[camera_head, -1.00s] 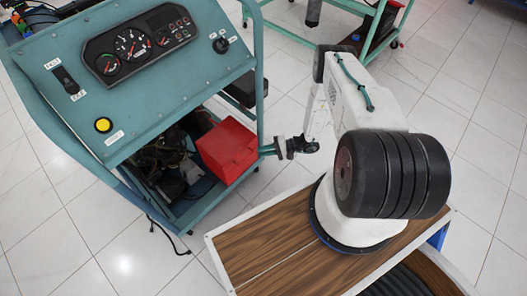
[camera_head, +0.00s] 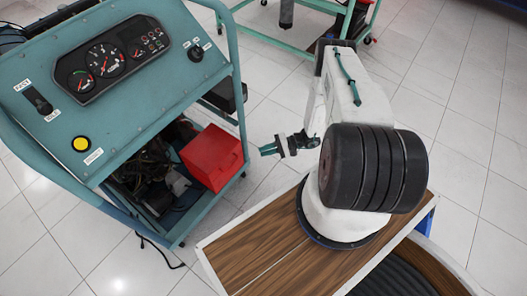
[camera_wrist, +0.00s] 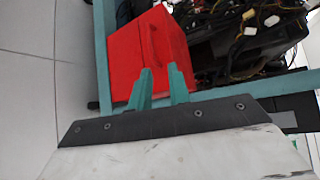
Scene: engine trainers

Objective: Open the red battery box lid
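The red battery box (camera_head: 212,158) sits on the lower shelf of the teal engine trainer (camera_head: 150,72), at its right side. Its lid looks shut. My gripper (camera_head: 263,150) is just right of the box in the head view, with a small gap between them in the picture. In the wrist view the red box (camera_wrist: 125,55) lies beyond my two teal fingers (camera_wrist: 160,86), which stand apart with nothing between them. The fingers cover part of the box's lower edge there; I cannot tell whether they touch it.
Dark wiring and engine parts (camera_wrist: 240,45) lie beside the box on the shelf. The trainer's teal frame post (camera_head: 237,75) rises near the box. A wood-topped surface (camera_head: 262,246) lies under my arm. White tiled floor (camera_head: 470,125) is open to the right.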

